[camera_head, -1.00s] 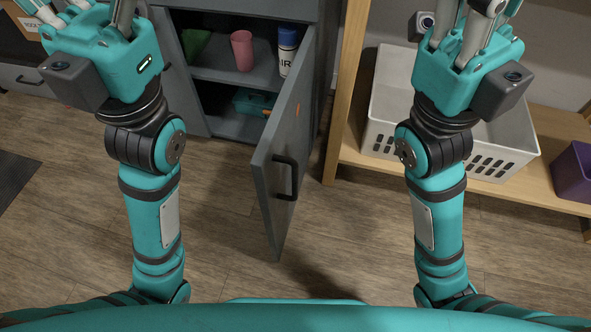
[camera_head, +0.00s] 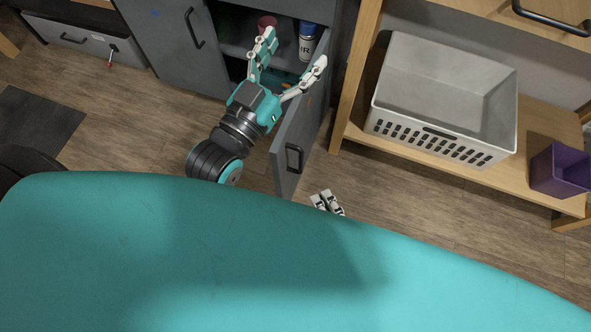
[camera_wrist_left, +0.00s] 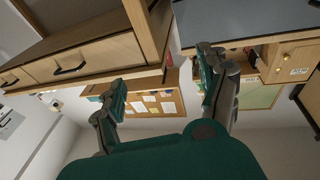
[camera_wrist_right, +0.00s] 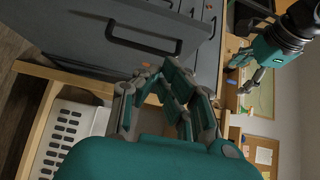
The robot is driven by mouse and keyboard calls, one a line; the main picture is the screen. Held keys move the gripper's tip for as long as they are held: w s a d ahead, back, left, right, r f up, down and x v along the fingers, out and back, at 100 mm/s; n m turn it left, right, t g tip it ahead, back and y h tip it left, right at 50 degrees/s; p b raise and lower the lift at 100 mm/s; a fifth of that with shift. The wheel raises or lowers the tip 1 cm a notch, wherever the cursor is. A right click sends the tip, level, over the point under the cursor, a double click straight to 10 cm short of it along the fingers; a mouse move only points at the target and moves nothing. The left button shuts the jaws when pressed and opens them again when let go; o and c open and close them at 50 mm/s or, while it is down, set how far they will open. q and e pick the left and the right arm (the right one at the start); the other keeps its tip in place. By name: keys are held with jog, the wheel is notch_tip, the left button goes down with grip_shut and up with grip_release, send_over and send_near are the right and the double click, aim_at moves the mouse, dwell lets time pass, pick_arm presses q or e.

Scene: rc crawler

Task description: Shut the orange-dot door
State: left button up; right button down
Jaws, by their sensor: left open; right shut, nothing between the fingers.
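The grey cabinet door (camera_head: 303,135) stands open, swung out towards me, with a black handle on its face. It also shows in the right wrist view (camera_wrist_right: 75,28), with its handle across the top and a small orange dot (camera_wrist_right: 148,65) by it. My left gripper (camera_head: 296,48) is open and empty, in front of the cabinet opening at the hinged-out door's inner side. It also shows in the right wrist view (camera_wrist_right: 245,75). My right gripper (camera_head: 327,202) is shut and empty, low beside the door's handle side; only its fingertips show in the head view.
Inside the cabinet are a pink cup (camera_head: 267,24) and a white-and-blue can (camera_head: 307,42). A wooden shelf (camera_head: 440,165) to the right holds a white basket (camera_head: 440,135) and a purple bin (camera_head: 560,170). A blue-dot door (camera_head: 170,45) is closed. Floor in front is clear.

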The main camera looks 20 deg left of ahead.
aim_at(284, 156)
jog(key=x, duration=0.6)
pick_arm(q)
jog(key=shift+s+d+r+t+h+b, duration=0.15)
jog(key=shift+s+r+t+h, duration=0.1)
jog(key=shift+r+t, duration=0.4)
jog(key=shift+s+a+r+t+h+b, duration=0.15)
jog(key=shift+r+t+h, duration=0.15)
jog(key=shift+r, duration=0.65)
pick_arm(e)
jog(key=shift+a, duration=1.9)
pick_arm(q)
jog(key=shift+d, duration=0.1)
pick_arm(e)
jog(key=shift+s, duration=0.1)
jog(key=shift+a, duration=0.1)
